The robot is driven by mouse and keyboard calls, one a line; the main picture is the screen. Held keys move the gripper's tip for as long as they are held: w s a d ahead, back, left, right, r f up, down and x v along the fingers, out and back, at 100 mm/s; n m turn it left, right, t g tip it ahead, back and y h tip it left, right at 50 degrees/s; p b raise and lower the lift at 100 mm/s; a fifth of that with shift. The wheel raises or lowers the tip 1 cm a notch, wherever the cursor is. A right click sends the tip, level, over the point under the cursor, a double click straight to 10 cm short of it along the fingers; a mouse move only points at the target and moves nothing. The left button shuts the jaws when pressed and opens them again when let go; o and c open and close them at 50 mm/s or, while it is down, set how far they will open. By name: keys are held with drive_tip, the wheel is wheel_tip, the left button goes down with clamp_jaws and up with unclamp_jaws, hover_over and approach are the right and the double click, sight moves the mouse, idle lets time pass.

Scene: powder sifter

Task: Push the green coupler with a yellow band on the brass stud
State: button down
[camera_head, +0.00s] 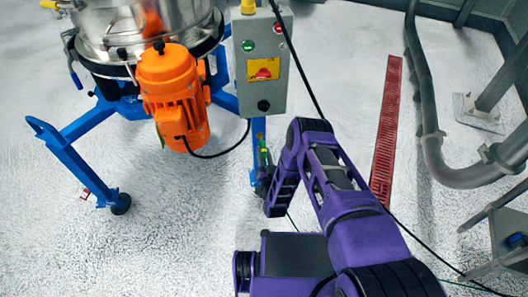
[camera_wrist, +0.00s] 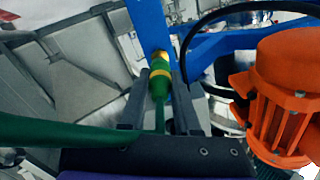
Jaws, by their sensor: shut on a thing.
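The green coupler (camera_wrist: 160,86) with its yellow band shows in the middle of the wrist view, between the two fingers of my gripper (camera_wrist: 160,90). My gripper is shut on it. A green hose runs back from the coupler toward the camera. The coupler's front end points at the blue leg (camera_wrist: 150,22). A small brass-coloured part, likely the stud, shows at that end against the leg; I cannot tell how far the coupler sits on it. In the head view my gripper (camera_head: 264,181) is at the blue leg below the control box, and the coupler is tiny there.
An orange motor (camera_wrist: 285,95) stands close on the right in the wrist view; it also hangs under the steel sifter in the head view (camera_head: 175,90). The grey control box (camera_head: 263,60) is above my gripper. A black cable runs down past my arm.

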drive_tip(key=shift+w, duration=0.45)
drive_tip(key=shift+w+a, duration=0.15)
drive_tip(key=shift+x, duration=0.8)
idle(1.1)
drive_tip(key=c, duration=0.5)
unclamp_jaws()
drive_tip(key=shift+c, duration=0.2)
